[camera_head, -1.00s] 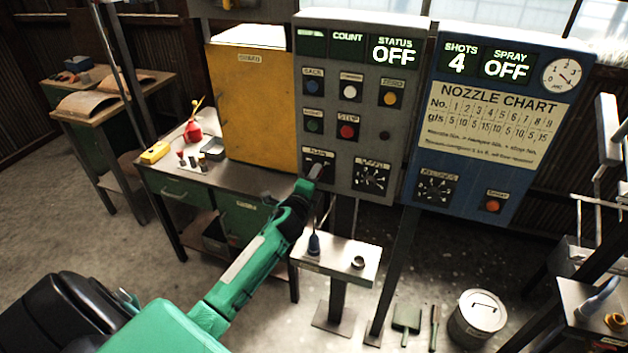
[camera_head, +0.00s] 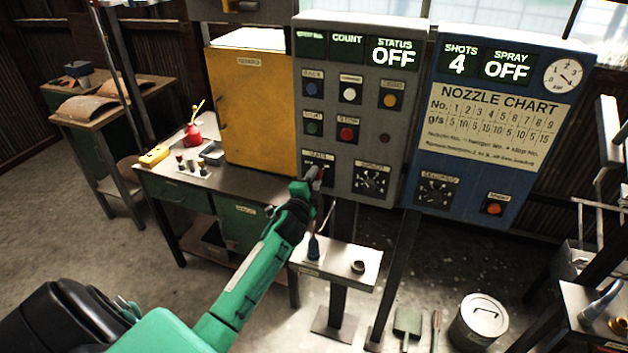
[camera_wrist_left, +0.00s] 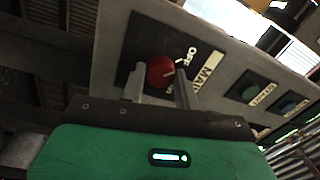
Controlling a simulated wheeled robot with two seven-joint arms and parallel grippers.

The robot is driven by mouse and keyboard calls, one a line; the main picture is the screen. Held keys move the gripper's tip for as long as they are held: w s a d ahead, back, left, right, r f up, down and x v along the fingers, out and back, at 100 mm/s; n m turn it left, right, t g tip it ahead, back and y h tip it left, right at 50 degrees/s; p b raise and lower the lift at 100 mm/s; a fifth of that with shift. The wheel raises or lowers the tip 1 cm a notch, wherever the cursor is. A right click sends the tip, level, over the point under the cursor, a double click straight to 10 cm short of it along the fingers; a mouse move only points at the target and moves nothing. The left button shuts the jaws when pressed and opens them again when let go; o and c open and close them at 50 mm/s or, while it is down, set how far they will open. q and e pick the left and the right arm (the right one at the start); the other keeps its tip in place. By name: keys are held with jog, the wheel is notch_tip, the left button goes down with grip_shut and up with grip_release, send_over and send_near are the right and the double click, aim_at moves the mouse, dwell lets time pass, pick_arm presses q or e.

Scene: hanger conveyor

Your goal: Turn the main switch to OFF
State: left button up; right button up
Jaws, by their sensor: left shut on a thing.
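The main switch has a red knob (camera_wrist_left: 160,71) on a dark plate, with MAIN and OFF lettering beside it in the left wrist view. In the head view it is at the lower left of the grey control panel (camera_head: 352,100), largely hidden by my left gripper (camera_head: 316,174). My left gripper is shut on the red knob, one finger on each side of it. A pale mark shows on the knob, but its exact direction is hard to tell. The STATUS display (camera_head: 394,54) reads OFF. My right gripper is out of view.
A dial (camera_head: 371,180) sits just right of the switch, with buttons above. A yellow cabinet (camera_head: 251,105) stands close on the left. A small shelf (camera_head: 340,263) is below the panel. A blue nozzle panel (camera_head: 480,190) stands to the right.

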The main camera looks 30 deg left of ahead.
pick_arm(q)
jog(key=shift+f, duration=0.1)
jog(key=o, duration=1)
jog(key=shift+s, duration=0.1)
jog(key=b+v, duration=0.3)
jog(key=v, duration=1)
jog(key=shift+s, duration=0.35)
